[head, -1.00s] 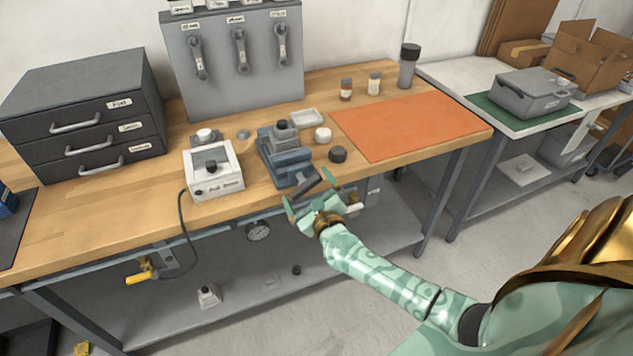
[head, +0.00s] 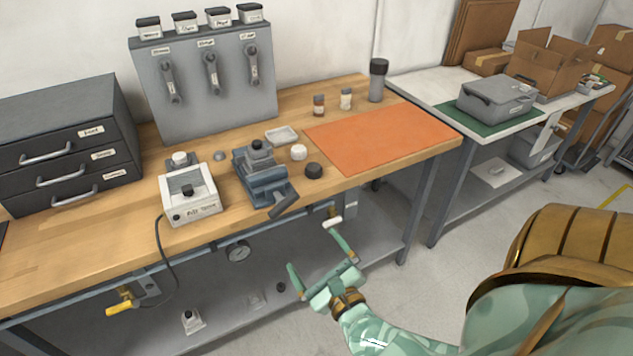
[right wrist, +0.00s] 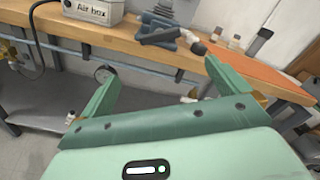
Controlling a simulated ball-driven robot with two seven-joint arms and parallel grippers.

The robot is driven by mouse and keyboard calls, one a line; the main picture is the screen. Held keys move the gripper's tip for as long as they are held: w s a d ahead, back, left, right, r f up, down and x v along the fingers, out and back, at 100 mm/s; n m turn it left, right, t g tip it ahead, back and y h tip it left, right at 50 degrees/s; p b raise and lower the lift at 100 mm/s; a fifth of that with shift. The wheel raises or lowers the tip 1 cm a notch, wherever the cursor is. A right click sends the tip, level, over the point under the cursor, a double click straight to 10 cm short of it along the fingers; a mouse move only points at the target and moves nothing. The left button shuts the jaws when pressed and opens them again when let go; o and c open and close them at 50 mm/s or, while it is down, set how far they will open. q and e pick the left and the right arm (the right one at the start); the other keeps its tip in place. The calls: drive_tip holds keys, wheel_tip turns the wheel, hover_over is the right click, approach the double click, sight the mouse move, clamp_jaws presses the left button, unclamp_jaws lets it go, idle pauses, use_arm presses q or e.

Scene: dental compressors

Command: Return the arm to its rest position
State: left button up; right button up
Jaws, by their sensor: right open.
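My right gripper (head: 322,262) is open and empty, with its green fingers spread apart. In the head view it is in the air in front of the workbench, below the level of the bench top. In the right wrist view the open fingers (right wrist: 160,84) point toward the bench front, with nothing between them. My right arm (head: 385,335) comes in from the lower right. My left gripper is not in view.
The workbench (head: 60,255) carries a blue-grey vise (head: 265,180) with a handle over the front edge, a white box (head: 190,195), an orange mat (head: 380,138) and a drawer unit (head: 65,145). A gauge (head: 238,251) and yellow handle (head: 122,304) are below. Open floor (head: 445,270) lies right.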

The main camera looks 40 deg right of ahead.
idle(0.4)
drive_tip(key=s+a+f+n+g+y+p, duration=0.25)
drive_tip(key=s+f+n+g, duration=0.2)
drive_tip(key=f+n, duration=0.7)
drive_tip(key=s+a+f+n+g+y+p, duration=0.1)
drive_tip(key=s+f+n+g+y, duration=0.3)
drive_tip(key=f+n, duration=0.75)
drive_tip(key=s+d+f+n+g+h+p, duration=0.1)
drive_tip(key=s+f+n+g, duration=0.15)
drive_tip(key=s+n, duration=0.35)
drive_tip(key=s+d+f+n+g+h+p, duration=0.1)
drive_tip(key=s+f+n+p, duration=0.2)
drive_tip(key=s, duration=0.5)
use_arm(q)
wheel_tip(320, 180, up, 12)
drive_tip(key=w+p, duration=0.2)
drive_tip(key=p, duration=0.2)
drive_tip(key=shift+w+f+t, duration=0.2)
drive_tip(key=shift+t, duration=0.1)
use_arm(e)
drive_tip(key=s+a+n+g, duration=0.3)
drive_tip(key=s+n+g, duration=0.1)
drive_tip(key=s, duration=0.9)
drive_tip(key=shift+g, duration=0.3)
